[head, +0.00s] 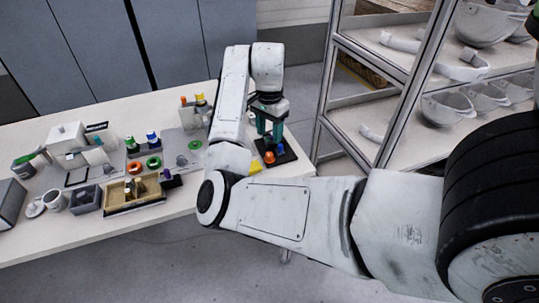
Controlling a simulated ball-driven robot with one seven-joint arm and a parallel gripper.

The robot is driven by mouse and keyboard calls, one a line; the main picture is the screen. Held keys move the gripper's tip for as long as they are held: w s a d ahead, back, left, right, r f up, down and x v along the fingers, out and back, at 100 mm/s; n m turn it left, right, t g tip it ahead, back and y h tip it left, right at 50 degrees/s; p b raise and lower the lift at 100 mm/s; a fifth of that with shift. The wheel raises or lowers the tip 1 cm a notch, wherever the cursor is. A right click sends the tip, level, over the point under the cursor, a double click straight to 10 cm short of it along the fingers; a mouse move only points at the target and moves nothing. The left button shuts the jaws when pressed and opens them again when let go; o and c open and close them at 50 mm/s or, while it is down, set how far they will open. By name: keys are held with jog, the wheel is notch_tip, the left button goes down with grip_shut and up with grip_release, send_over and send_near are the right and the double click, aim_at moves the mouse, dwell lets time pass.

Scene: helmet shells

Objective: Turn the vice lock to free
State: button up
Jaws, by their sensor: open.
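My arm reaches over the right end of the white table. My gripper (269,128), with teal fingers, points down and is open. It is above or at a small black plate (287,157) that carries an orange-red knob (269,157) and a yellow piece. I cannot tell whether the fingers touch anything on it. The vice and its lock cannot be made out with certainty; the black plate under my gripper may carry the lock. Its markings and setting are too small to read, and my arm hides part of the table beside it.
A shelf rack with white helmet shells (447,108) stands at the right.

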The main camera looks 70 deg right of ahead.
aim_at(269, 154)
notch_tip(269, 154, down, 7)
jog(key=shift+r+b, duration=0.2)
jog(key=shift+b, duration=1.05)
jog(key=shift+f, duration=1)
grip_shut()
